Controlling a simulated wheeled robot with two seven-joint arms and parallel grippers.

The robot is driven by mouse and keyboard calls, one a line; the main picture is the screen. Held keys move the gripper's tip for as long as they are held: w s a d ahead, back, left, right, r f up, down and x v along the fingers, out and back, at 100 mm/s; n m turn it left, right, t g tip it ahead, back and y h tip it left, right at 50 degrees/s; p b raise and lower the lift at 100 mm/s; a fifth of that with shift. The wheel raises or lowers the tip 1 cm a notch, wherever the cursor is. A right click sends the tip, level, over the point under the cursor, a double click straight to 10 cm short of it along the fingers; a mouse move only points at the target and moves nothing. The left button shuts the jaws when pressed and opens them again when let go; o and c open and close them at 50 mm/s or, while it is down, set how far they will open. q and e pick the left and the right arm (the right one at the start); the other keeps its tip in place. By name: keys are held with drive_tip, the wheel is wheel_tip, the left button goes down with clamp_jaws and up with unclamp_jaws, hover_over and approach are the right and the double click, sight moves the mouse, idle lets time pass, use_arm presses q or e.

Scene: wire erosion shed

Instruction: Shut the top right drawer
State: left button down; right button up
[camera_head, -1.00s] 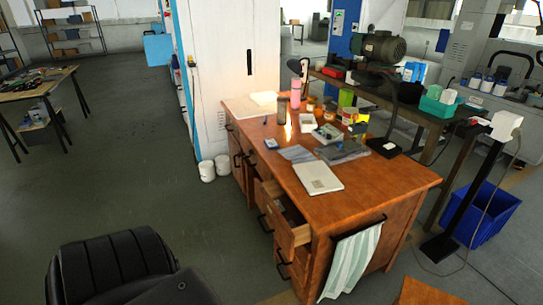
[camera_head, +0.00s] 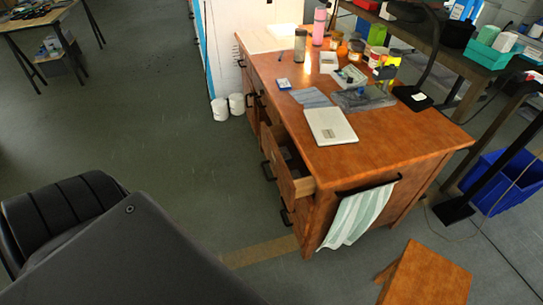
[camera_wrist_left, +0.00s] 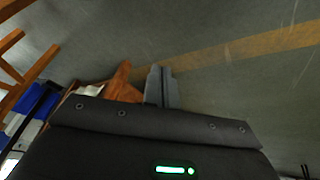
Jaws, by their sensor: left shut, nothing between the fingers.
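The wooden desk (camera_head: 370,158) has an open drawer (camera_head: 303,186) at the near end of its left side, in the top row. Its front stands out from the desk and its inside shows, with something grey in it. A dark handle (camera_head: 268,171) is on its front. My left gripper (camera_wrist_left: 161,86) shows only in the left wrist view, shut and empty over the floor. Brown wood (camera_wrist_left: 123,84) shows beside its fingers; I cannot tell which part it is. No contact with the drawer is visible. My right gripper is out of view.
A black chair (camera_head: 62,215) stands at the left. A wooden stool (camera_head: 428,275) is at the front right, a blue bin (camera_head: 505,180) behind it. A striped towel (camera_head: 355,217) hangs on the desk's end. The floor left of the drawers is clear.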

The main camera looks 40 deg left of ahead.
use_arm(q)
drive_tip(key=w+a+r+n+t+b, duration=0.1)
drive_tip(key=w+r+n+t+b, duration=0.15)
drive_tip(key=w, duration=0.55)
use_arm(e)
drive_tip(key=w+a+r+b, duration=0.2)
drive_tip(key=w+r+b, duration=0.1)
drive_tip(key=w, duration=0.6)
use_arm(q)
drive_tip(key=n+t+y+b, duration=0.35)
drive_tip(key=n+t, duration=0.75)
drive_tip(key=n, duration=0.4)
approach(278, 163)
drive_tip(key=s+a, duration=0.1)
drive_tip(key=s, duration=0.7)
drive_tip(key=shift+w+d+r+b, duration=0.1)
drive_tip(key=shift+w+b, duration=0.1)
drive_tip(key=shift+w, duration=2)
drive_tip(key=shift+w+r+b, duration=0.1)
drive_tip(key=shift+w+b, duration=0.05)
drive_tip(key=shift+w, duration=2.1)
drive_tip(key=shift+w+d+r+b, duration=0.1)
drive_tip(key=shift+w+b, duration=0.1)
drive_tip(key=shift+w, duration=2)
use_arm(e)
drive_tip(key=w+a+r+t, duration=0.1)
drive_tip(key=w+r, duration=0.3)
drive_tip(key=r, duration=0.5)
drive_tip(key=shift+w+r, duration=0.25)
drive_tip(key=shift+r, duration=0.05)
